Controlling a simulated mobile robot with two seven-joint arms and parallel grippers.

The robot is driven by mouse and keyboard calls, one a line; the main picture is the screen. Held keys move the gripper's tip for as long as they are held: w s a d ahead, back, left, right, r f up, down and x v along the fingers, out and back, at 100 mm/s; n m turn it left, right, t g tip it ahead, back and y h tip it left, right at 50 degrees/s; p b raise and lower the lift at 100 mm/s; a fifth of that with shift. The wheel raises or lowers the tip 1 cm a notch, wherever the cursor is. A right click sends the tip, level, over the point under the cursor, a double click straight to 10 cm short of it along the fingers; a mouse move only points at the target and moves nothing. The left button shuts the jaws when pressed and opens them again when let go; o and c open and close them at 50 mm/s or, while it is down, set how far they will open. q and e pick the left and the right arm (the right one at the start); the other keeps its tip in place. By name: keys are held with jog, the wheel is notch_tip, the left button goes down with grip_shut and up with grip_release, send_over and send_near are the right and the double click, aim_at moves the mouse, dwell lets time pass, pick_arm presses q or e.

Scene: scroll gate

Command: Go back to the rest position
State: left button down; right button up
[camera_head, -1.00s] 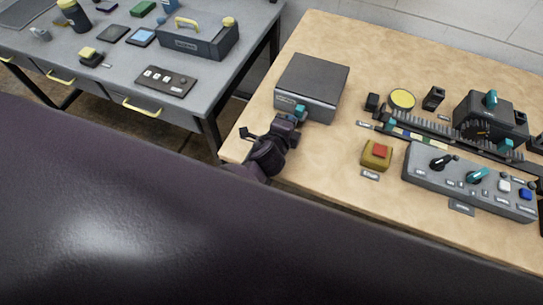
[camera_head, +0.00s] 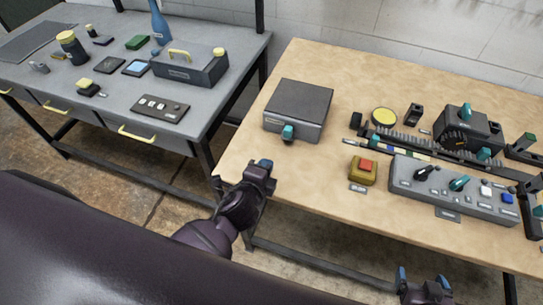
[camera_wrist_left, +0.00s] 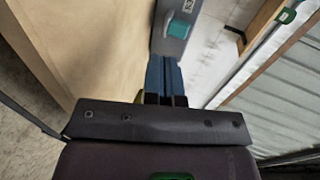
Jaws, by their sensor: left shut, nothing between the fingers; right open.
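My left gripper (camera_head: 263,165) is over the near left corner of the wooden table, in front of the grey box. It is shut with nothing in it, and its blue fingertips (camera_wrist_left: 166,75) lie together in the left wrist view. My right gripper (camera_head: 424,282) shows at the bottom of the head view, in front of the table's near edge, with its two blue fingers apart and empty. The grey box (camera_head: 300,103) has a teal knob (camera_head: 288,132) on its front, apart from my left gripper. The knob also shows in the left wrist view (camera_wrist_left: 179,28).
The wooden table (camera_head: 290,190) also bears a red-topped yellow button (camera_head: 363,170), a control panel (camera_head: 450,187), a toothed rail (camera_head: 410,143) and a yellow disc (camera_head: 384,116). A grey workbench (camera_head: 120,105) with a toolbox (camera_head: 190,66) stands at the left. A floor gap separates the tables.

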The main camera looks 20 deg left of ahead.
pick_arm(q)
jog(key=shift+v, duration=1.6)
jog(key=n, duration=0.3)
jog(key=shift+d, duration=0.25)
jog(key=shift+w+a+r+n+h, duration=0.1)
jog(key=shift+n+h, duration=0.15)
jog(key=shift+n, duration=0.35)
jog(key=shift+a+n+h, duration=0.15)
jog(key=shift+n+h, duration=0.1)
jog(key=shift+n, duration=0.35)
jog(key=s+a+f+n+g+y, duration=0.1)
jog(key=s+a+f+n+g, duration=0.2)
jog(key=s+a+f+n, duration=0.4)
jog(key=s+a+n+b, duration=0.1)
jog(key=s+a+n, duration=0.4)
jog(key=shift+f+y, duration=0.25)
jog(key=shift+y, duration=0.15)
jog(key=shift+a, duration=0.15)
